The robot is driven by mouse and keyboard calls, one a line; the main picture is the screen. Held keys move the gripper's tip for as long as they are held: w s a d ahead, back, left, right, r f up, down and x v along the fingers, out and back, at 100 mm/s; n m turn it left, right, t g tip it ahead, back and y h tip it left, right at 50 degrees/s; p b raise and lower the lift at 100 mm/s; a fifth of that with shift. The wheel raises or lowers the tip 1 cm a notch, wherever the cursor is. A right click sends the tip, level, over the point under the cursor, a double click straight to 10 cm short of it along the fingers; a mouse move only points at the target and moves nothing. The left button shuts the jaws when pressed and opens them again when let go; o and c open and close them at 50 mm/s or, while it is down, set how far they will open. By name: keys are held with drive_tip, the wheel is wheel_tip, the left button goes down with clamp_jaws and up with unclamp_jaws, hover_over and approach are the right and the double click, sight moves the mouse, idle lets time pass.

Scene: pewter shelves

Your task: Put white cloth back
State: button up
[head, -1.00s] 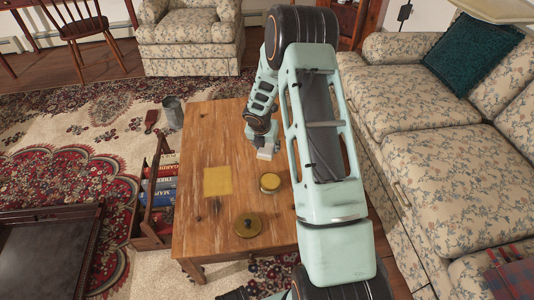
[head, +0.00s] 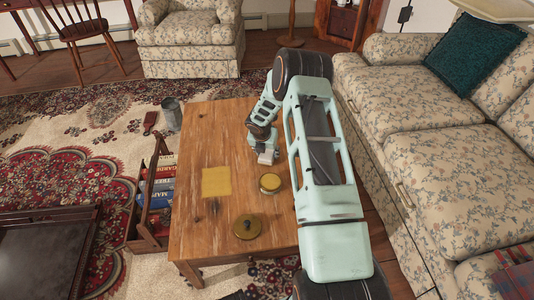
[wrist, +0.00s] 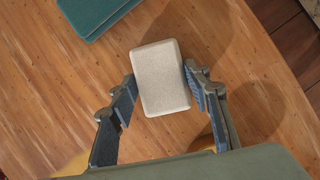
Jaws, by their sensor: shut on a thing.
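The white cloth (wrist: 160,77) shows in the wrist view as a pale rounded rectangle between the two fingers. My gripper (wrist: 160,95) is shut on it by its left and right sides. In the head view the cloth (head: 267,157) is a small pale patch at the tip of my gripper (head: 265,152), over the far right part of the wooden table (head: 205,140). A shadow falls on the wood to its right in the wrist view; the exact height is hard to tell.
A flat yellow square (head: 216,181), a round yellow-topped tin (head: 270,183) and a brass lid (head: 247,226) are on the table. A teal flat thing (wrist: 95,15) lies beyond the cloth. The sofa (head: 430,150) stands close on the right; a book rack (head: 155,195) stands left.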

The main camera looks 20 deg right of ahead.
drive_tip(key=shift+f, duration=0.1)
drive_tip(key=o, duration=0.6)
drive_tip(key=shift+f, duration=0.1)
drive_tip(key=shift+c, duration=0.2)
drive_tip(key=o, duration=0.5)
drive_tip(key=shift+r, duration=0.3)
drive_tip(key=p+v, duration=0.3)
drive_tip(key=v, duration=0.9)
drive_tip(key=shift+p, duration=0.4)
